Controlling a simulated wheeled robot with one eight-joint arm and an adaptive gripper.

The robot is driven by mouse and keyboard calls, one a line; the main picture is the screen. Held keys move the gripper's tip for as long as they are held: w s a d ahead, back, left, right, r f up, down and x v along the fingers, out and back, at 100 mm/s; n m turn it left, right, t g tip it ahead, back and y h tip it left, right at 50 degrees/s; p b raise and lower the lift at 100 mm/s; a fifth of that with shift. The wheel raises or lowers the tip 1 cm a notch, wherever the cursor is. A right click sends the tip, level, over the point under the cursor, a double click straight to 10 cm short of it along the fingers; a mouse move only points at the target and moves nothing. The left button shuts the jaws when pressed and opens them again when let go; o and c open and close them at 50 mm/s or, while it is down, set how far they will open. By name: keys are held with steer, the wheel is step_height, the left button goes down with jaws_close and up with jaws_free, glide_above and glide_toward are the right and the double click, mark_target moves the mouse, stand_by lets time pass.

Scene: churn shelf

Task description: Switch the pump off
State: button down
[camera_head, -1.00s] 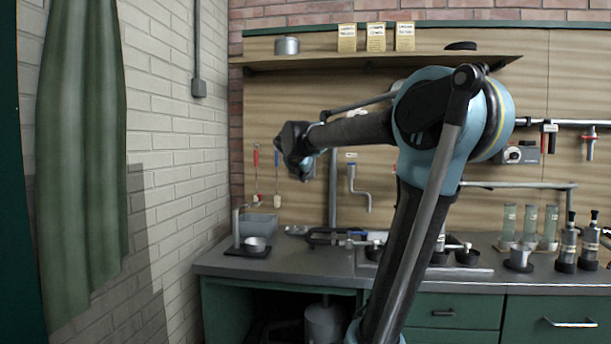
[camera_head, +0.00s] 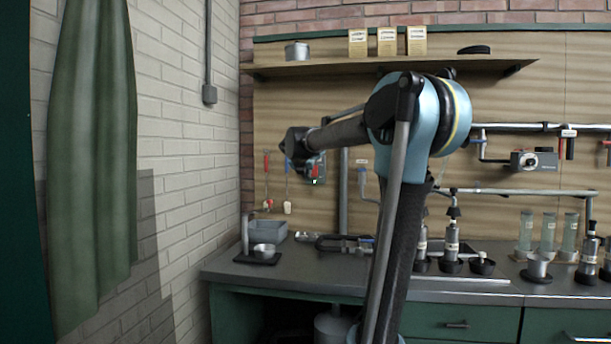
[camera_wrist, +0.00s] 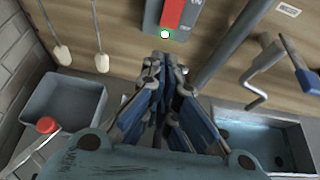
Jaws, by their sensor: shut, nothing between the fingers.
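The switch box (camera_wrist: 172,18) is at the top middle of the wrist view, fixed to the wooden back panel. It is grey with a red switch face and a lit green lamp (camera_wrist: 165,34) at its lower end. Small lettering beside the red part is partly cut off. In the head view, the green lamp (camera_head: 315,181) and a bit of red show just beyond my wrist, which hides most of the box. My gripper (camera_wrist: 166,62) is shut and empty, its fingertips pointing at the box just below the lamp. I cannot tell whether they touch it.
A blue-handled crank pipe (camera_wrist: 262,78) is to the right of the switch. Two hanging utensils (camera_wrist: 82,55) and a grey bin (camera_wrist: 65,105) are to the left. A sink basin (camera_wrist: 265,145) lies below right. The wooden shelf (camera_head: 400,66) runs above my arm.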

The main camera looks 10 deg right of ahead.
mark_target(315, 171)
steer(key=shift+w+r+x, duration=0.1)
steer(key=shift+r+x, duration=0.05)
steer(key=shift+x, duration=1.6)
steer(key=shift+w+r+x, duration=0.1)
steer(key=shift+r+x, duration=0.1)
steer(key=shift+x, duration=1.55)
steer(key=shift+w+r+x, duration=0.1)
steer(key=shift+r+x, duration=0.05)
steer(key=shift+x, duration=1.55)
steer(key=shift+d, duration=0.1)
steer(key=shift+d, duration=0.1)
